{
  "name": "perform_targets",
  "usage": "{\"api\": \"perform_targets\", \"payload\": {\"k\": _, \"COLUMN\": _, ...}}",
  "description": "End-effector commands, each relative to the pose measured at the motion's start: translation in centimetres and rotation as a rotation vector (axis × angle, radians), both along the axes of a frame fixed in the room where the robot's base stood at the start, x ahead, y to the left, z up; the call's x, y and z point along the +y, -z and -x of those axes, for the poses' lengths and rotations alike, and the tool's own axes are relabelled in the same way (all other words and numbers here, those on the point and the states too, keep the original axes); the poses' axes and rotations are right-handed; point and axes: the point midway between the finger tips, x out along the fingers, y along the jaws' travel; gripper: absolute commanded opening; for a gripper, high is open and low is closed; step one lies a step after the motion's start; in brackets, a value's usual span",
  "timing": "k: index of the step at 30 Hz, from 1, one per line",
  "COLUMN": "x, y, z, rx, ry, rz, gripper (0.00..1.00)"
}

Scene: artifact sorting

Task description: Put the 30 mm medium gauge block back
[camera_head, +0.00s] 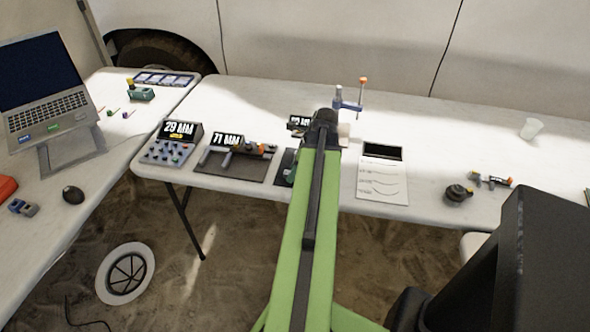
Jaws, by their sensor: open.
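My gripper (326,119) is at the far end of my green arm, over the back table near its middle. The arm hides most of the gripper and the spot below it. It is open, and I see nothing held in it. A small pale piece (344,130) shows just right of it; I cannot tell whether this is a gauge block. A display (298,122) to its left is partly covered by the arm. A black display reading 29 MM (179,130) stands behind a grey block with coloured knobs (167,151). I cannot pick out the 30 mm block.
A 71 MM display (227,140) stands by a dark mat (250,170) with tools. A blue clamp with an orange top (348,103) stands behind my gripper. A printed sheet (382,182) lies to the right. A laptop (45,90) is on the left table.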

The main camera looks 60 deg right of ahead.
Motion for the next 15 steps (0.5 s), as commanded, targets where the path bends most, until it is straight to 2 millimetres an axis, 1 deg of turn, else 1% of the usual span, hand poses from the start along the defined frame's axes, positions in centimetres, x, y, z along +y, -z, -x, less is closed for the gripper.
{"api": "perform_targets", "payload": {"k": 5, "x": 0.0, "y": -0.3, "z": 0.0, "rx": 0.0, "ry": 0.001, "rz": 0.0, "gripper": 0.43}}
{"api": "perform_targets", "payload": {"k": 8, "x": -0.1, "y": -1.1, "z": 0.2, "rx": 0.0, "ry": 0.002, "rz": 0.0, "gripper": 0.43}}
{"api": "perform_targets", "payload": {"k": 11, "x": -0.3, "y": -2.6, "z": 0.7, "rx": 0.0, "ry": 0.002, "rz": 0.0, "gripper": 0.43}}
{"api": "perform_targets", "payload": {"k": 15, "x": -0.6, "y": -5.5, "z": 1.7, "rx": 0.0, "ry": 0.004, "rz": 0.0, "gripper": 0.43}}
